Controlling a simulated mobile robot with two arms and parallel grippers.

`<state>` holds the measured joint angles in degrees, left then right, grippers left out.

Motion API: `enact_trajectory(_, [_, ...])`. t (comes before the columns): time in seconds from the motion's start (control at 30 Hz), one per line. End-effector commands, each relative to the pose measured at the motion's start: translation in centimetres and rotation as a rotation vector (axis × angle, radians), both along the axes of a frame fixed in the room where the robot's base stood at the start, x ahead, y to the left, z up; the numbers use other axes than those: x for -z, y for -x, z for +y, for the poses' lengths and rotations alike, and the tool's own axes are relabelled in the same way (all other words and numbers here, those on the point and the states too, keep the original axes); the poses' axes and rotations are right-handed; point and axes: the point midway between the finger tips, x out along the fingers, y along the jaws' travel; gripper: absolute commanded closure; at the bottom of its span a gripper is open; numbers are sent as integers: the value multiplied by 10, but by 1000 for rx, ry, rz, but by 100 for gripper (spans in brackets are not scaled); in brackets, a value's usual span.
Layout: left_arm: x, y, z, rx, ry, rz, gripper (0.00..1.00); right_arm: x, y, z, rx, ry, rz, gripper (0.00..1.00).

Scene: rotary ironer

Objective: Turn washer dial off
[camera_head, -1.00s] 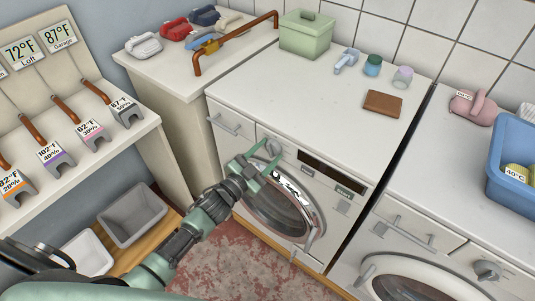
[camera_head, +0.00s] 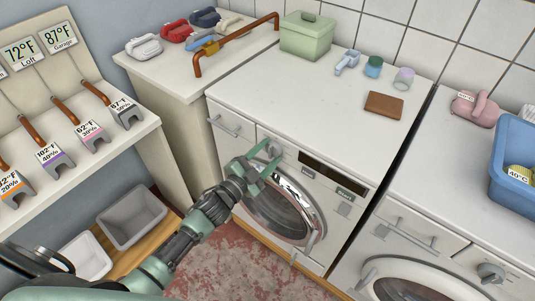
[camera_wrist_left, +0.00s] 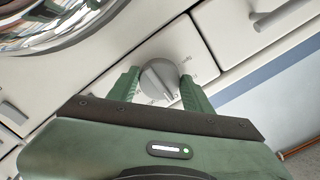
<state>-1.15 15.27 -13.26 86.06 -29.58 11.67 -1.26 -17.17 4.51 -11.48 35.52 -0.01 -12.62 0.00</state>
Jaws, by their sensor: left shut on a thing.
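The washer (camera_head: 290,215) is a white front loader with a round glass door, under the counter. My left gripper (camera_head: 266,158) is at the upper left of its front panel, on the dial (camera_head: 274,149). In the left wrist view the grey dial (camera_wrist_left: 159,80) with a raised ridge sits between the two green fingers of my left gripper (camera_wrist_left: 160,88), which are shut on it. The dial's marks are too small to read. My right gripper is not in view.
A drawer with a bar handle (camera_head: 222,126) is left of the dial. A second machine with its own dial (camera_head: 491,272) stands at the right. The counter above holds a green box (camera_head: 307,38) and a brown wallet-like item (camera_head: 384,105). Grey bins (camera_head: 131,217) stand low at left.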

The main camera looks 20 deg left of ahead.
Motion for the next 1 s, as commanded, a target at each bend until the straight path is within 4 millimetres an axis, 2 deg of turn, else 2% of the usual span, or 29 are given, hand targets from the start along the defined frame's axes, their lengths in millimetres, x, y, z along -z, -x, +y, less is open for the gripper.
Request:
enact_trajectory(0.03, [0, 0, 0, 1, 0, -1, 91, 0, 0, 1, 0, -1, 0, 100])
enact_trajectory(0.07, [0, 0, 0, 1, 0, -1, 45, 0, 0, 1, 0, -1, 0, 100])
enact_trajectory(0.1, [0, 0, 0, 1, 0, -1, 34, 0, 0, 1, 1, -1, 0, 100])
enact_trajectory(0.13, [0, 0, 0, 1, 0, -1, 30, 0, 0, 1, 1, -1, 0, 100])
enact_trajectory(0.5, [1, 4, 2, 0, 0, 2, 30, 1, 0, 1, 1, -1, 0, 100])
enact_trajectory(0.8, [3, 50, 18, 1, -1, 3, 30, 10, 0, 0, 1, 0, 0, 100])
enact_trajectory(1.0, [1, 70, 25, 1, -1, 0, 30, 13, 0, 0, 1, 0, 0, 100])
